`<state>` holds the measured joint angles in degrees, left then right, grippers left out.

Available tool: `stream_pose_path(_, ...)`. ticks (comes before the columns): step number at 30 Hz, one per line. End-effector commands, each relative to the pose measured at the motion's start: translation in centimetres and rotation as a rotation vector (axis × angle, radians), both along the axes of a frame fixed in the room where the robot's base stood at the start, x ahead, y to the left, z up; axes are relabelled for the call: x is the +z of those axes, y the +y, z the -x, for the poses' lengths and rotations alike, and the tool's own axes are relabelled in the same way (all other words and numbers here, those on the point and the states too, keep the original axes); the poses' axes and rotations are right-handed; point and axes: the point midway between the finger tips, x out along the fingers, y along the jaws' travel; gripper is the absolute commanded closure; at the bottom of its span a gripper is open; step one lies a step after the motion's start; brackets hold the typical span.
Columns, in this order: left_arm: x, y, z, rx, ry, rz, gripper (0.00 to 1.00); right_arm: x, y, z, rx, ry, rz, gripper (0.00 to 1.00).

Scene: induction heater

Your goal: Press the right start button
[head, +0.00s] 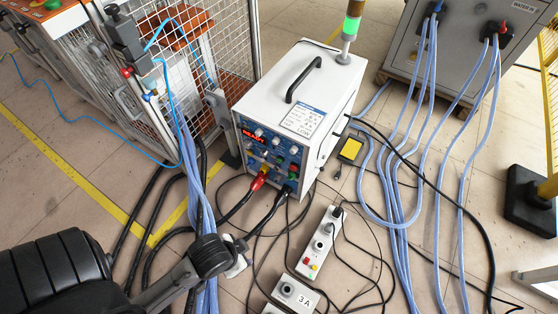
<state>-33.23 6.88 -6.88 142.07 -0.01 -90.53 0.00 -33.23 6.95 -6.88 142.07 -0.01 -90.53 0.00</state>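At the top left, an orange panel (58,22) on the workbench carries a round green button (52,5) with a dark button beside it. It is cut off by the frame edge, and I cannot tell which button is the right start button. My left arm comes in from the lower left, well below this panel. The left gripper (235,258) seems to be at the arm's end, near the blue hoses; its fingers are not clear. My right gripper is not clearly seen; a tan and black part at the right edge cannot be identified.
A white induction heater (320,85) with a lit red display stands in the centre. White socket boxes (322,245) and black cables lie on the floor. Blue hoses (392,190) run from a grey cabinet (470,60). A wire mesh cage (225,30) stands beside the bench.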

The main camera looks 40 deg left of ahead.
Motion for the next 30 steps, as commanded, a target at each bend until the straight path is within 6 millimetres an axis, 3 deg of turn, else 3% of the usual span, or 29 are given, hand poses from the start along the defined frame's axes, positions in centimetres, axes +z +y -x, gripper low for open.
stream_pose_path(8,-0.01,0.0,0.0,0.0,0.0,0.0,0.49,-0.01,0.16,0.0,-0.004,0.0,-0.005,0.58)
stream_pose_path(21,0.0,0.0,0.0,0.0,0.0,0.0,0.49,0.01,0.11,-0.01,-0.003,0.0,-0.004,1.0)
stream_pose_path(30,0.0,0.0,0.0,0.0,0.0,0.0,0.49,0.0,-0.12,0.01,0.003,-0.001,0.004,1.0)
